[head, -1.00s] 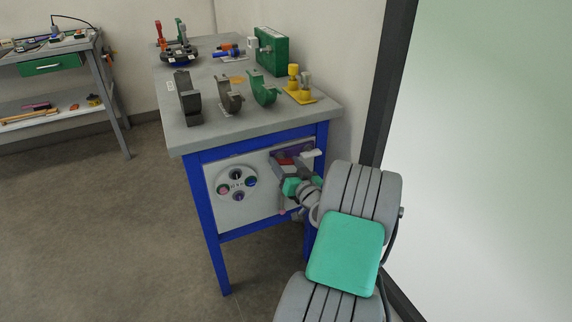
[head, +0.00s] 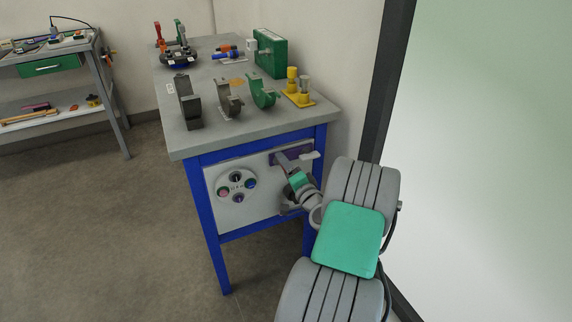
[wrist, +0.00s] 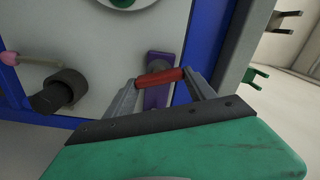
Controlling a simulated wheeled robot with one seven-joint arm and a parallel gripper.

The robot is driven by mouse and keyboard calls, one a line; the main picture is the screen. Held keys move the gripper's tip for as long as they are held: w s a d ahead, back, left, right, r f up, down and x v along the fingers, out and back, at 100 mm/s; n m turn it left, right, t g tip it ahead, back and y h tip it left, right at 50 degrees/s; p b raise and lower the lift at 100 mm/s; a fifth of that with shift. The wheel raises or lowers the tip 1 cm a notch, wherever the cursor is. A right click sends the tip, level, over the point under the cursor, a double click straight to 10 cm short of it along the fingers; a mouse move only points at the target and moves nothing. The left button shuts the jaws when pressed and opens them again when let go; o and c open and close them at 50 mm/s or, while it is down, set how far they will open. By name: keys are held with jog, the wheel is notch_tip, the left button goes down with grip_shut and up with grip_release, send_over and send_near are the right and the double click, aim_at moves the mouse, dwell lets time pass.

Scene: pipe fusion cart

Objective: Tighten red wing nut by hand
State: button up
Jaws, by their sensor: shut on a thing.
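The red wing nut (wrist: 160,77) shows in the wrist view as a short red bar across a purple plate (wrist: 154,97). The plate is mounted on the light panel of the blue-framed cart. My gripper (wrist: 163,82) is shut on the wing nut, with one grey finger at each end of it. In the head view my gripper (head: 284,162) is at the panel's upper right, in front of the purple plate (head: 277,157). The wing nut is hidden there by my gripper.
Left of my gripper, a round dial plate (head: 237,184) carries several knobs. A dark cylinder (wrist: 62,91) and a pink-tipped lever (wrist: 12,58) project from the panel. The cart top (head: 215,135) holds clamps and fittings. A dark post (head: 391,80) stands right of the cart. Floor at left is clear.

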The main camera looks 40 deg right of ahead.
jog(key=shift+f+m+p, duration=0.15)
jog(key=shift+m+p, duration=0.4)
jog(key=shift+m, duration=1.05)
jog(key=o, duration=1.4)
jog(key=v, duration=0.7)
jog(key=shift+s+a, duration=0.15)
jog(key=shift+s, duration=0.25)
